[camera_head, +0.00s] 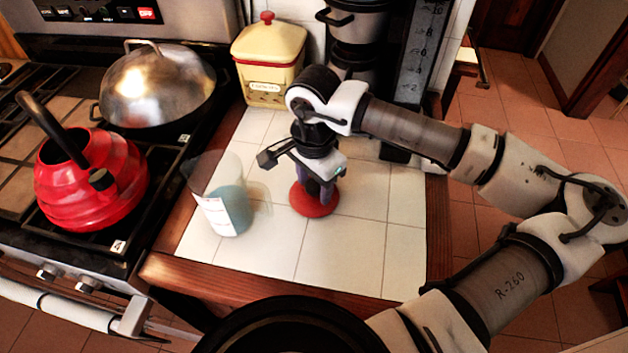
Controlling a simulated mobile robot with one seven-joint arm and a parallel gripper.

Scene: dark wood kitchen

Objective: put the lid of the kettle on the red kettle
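The red kettle (88,180) stands on the stove at the left, with a dark arched handle and a dark-capped spout. The red round lid (314,207) lies on the white tiled counter, or very close above it. My gripper (316,193) points down directly over the lid, and its fingertips reach the lid's middle. The fingers and my wrist hide the lid's centre and any knob. I cannot tell whether the fingers are open or closed on it.
A translucent bluish jug (226,208) stands on the counter just left of my gripper. A yellow canister (268,62) with a red knob and a coffee maker (358,25) stand behind. A domed metal pan (158,85) sits behind the kettle. The front counter is clear.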

